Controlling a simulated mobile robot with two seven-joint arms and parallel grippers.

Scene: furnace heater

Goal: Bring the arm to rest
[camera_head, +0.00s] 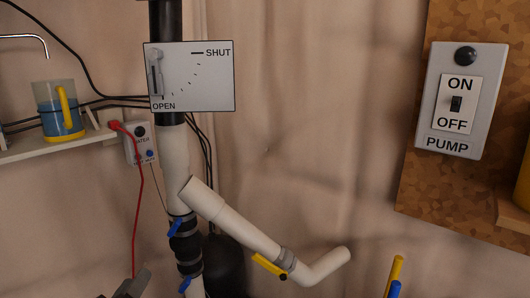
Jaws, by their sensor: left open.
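My left gripper (128,286) shows only in part at the bottom edge, left of the white pipe. It looks dark grey with a bit of blue, and its jaws are open. I see nothing held in it. My right gripper is not in view. A grey control plate (210,85) marked SHUT and OPEN is on the pipe above, well away from the left gripper. Its lever (156,75) stands upright at the plate's left side, just above the word OPEN.
A white pipe (240,223) with a yellow-handled valve (268,265) branches right. Blue valve handles (175,227) sit on the vertical pipe. A red cable (138,215) hangs near the left gripper. A shelf (45,146) holds a blue-filled cup (57,112). A pump switch box (460,100) is at right.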

